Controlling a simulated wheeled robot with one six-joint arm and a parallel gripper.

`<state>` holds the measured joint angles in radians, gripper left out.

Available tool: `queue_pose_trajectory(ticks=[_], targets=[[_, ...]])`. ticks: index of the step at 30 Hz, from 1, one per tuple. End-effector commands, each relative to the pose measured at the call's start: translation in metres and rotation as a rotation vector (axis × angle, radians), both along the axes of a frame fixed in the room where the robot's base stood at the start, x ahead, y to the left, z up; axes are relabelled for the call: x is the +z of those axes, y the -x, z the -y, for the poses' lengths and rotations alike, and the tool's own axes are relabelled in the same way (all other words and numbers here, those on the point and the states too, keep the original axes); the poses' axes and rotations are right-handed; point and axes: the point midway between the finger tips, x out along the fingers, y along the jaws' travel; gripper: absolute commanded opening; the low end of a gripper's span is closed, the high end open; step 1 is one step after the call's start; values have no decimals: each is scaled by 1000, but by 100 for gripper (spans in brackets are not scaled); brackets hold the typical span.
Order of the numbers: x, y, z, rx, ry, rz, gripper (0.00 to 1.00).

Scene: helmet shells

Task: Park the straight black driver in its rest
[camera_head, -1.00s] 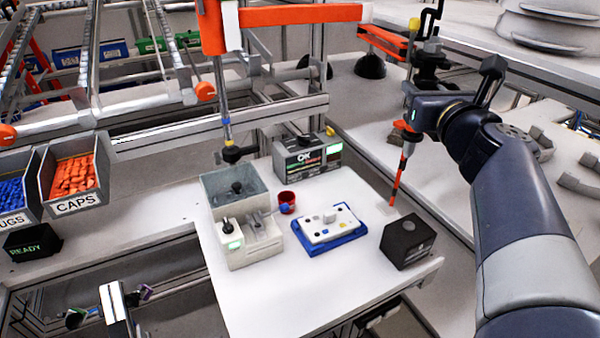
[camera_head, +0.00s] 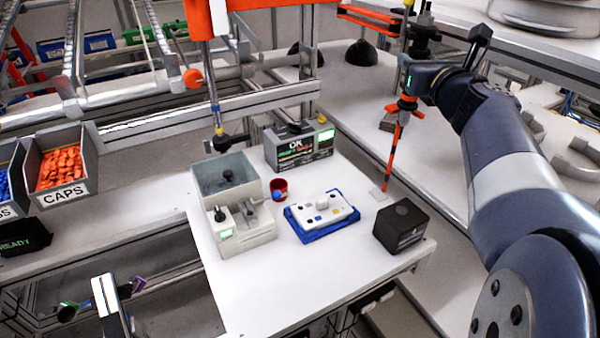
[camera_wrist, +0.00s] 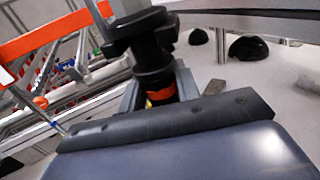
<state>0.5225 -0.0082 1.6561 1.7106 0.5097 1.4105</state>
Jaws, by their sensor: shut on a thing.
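My gripper (camera_head: 404,104) is shut on the straight black driver, whose black flanged body (camera_wrist: 145,45) with an orange band fills the space between the jaws in the wrist view. In the head view, black parts (camera_head: 425,38) rise above my gripper, and a thin orange-red shaft with dark bands (camera_head: 392,150) points down below it, nearly upright. The shaft's lower end appears just above or at a small pale plate (camera_head: 378,193) on the white table; contact cannot be told. A black block (camera_head: 402,226) with a round top mark stands close by. I cannot tell which part is the rest.
A white tray piece on a blue base (camera_head: 321,216), a red cup (camera_head: 279,188), a grey fixture (camera_head: 226,175) and a grey OK box (camera_head: 300,147) stand on the table. Another tool hangs at the left (camera_head: 229,140). An orange bar (camera_head: 370,20) lies behind my gripper.

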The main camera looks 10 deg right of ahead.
Motion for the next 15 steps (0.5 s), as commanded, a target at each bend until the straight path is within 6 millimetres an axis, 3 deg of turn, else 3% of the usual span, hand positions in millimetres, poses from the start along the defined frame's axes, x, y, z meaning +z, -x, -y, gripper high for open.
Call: queue_pose_trajectory(ticks=[10, 11, 15], targets=[[0, 0, 0, 0, 0, 0, 0], [0, 0, 0, 0, 0, 0, 33], [0, 1, 0, 0, 0, 0, 45]])
